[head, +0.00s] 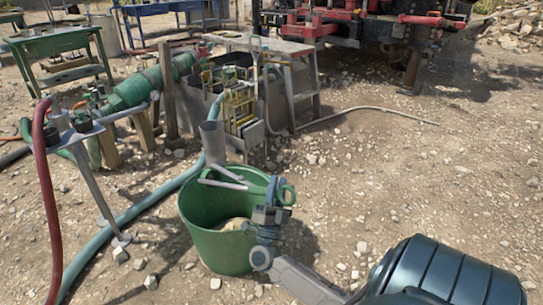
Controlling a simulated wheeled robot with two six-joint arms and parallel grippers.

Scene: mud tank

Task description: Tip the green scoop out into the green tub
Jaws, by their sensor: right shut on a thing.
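The green tub (218,250) stands on the stony ground in the lower middle of the head view. A pale beige mass (236,224) lies inside it. The green scoop (252,178) is over the tub's right and back rim, with its ring-like handle at the right. My right gripper (270,207) is shut on the scoop at the tub's right side, its arm coming from the lower right. The gripper hides part of the tub's rim. I cannot tell what the scoop holds. My left gripper is not in view.
A grey cylinder (211,142) stands just behind the tub, with grey bars (225,178) across its back rim. A teal hose (150,203) and a metal stand (92,185) with a dark red hose (46,190) are left. Open gravel lies right.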

